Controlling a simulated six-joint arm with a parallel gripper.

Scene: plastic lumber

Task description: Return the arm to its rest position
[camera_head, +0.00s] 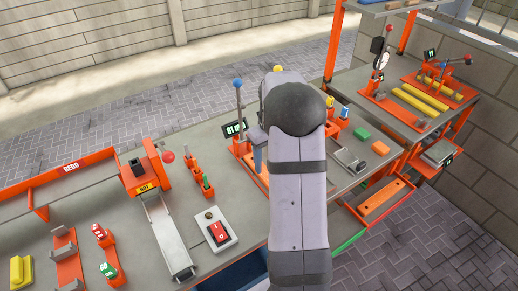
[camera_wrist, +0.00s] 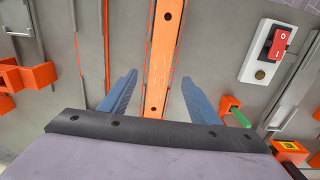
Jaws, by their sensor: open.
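My arm rises through the middle of the camera_head view, its rounded dark joint over the workbench (camera_head: 215,150). My gripper (camera_wrist: 160,90) shows in the wrist view as two blue fingers spread wide apart, with nothing held between them. An orange strip with dark holes (camera_wrist: 164,50) lies on the bench below, in the gap between the fingers. In the camera_head view, part of a blue finger (camera_head: 258,157) shows beside my arm, near a post with a blue ball (camera_head: 238,84); the rest of the gripper is hidden.
A red switch on a white box (camera_head: 217,231) and a metal chute (camera_head: 168,238) stand left of my arm. Orange and green blocks (camera_head: 381,148) lie to the right. A second table (camera_head: 375,85) with yellow bars stands at the right back. Open paving lies behind the bench.

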